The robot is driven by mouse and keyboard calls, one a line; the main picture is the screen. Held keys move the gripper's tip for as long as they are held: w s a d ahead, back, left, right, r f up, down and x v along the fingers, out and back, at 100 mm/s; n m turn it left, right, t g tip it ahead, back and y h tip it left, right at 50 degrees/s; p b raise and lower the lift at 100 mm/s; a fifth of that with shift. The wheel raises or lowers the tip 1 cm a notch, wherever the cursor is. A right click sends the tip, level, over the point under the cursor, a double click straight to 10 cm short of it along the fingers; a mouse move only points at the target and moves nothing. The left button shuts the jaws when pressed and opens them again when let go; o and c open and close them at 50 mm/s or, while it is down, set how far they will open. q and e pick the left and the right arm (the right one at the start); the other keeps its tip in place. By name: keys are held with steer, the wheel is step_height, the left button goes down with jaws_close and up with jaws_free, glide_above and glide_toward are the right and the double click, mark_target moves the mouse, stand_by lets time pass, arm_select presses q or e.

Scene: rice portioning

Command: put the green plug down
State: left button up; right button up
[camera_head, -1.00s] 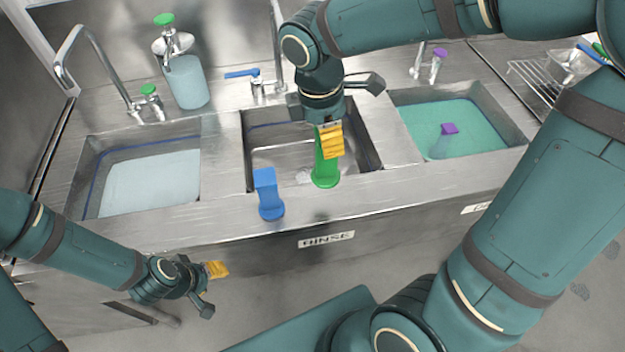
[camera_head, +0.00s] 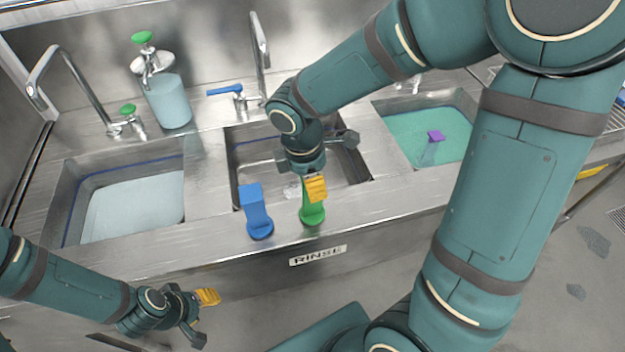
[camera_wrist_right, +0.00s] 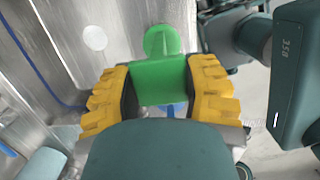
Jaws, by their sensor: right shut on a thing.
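The green plug (camera_head: 313,214) has a tall flat handle and a round base. My right gripper (camera_head: 316,188) is shut on its handle from above. The plug is upright, with its base at the front rim of the middle basin, just right of the blue plug (camera_head: 255,212). I cannot tell whether the base touches the rim. In the right wrist view the green plug (camera_wrist_right: 160,80) sits between the yellow fingers of the right gripper (camera_wrist_right: 160,88). My left gripper (camera_head: 208,297) hangs in front of the counter at lower left; its jaw opening is unclear.
The middle basin (camera_head: 345,190) looks empty of water. The left basin (camera_head: 135,205) holds pale water. The right basin (camera_head: 425,125) holds green water with a purple plug (camera_head: 435,137). Taps and a blue lever (camera_head: 226,91) stand behind. The rim right of the green plug is clear.

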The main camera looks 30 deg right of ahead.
steer(key=shift+r, duration=0.1)
steer(key=o, duration=1.3)
steer(key=shift+f, duration=0.2)
steer(key=shift+c, duration=0.2)
steer(key=shift+r, duration=0.1)
steer(key=shift+r, duration=0.3)
step_height(320, 180, up, 12)
steer(key=a+p, duration=0.1)
steer(key=p, duration=0.1)
steer(key=shift+w+a+f+p, duration=0.15)
steer(key=shift+a+f+p, duration=0.15)
steer(key=shift+a, duration=0.1)
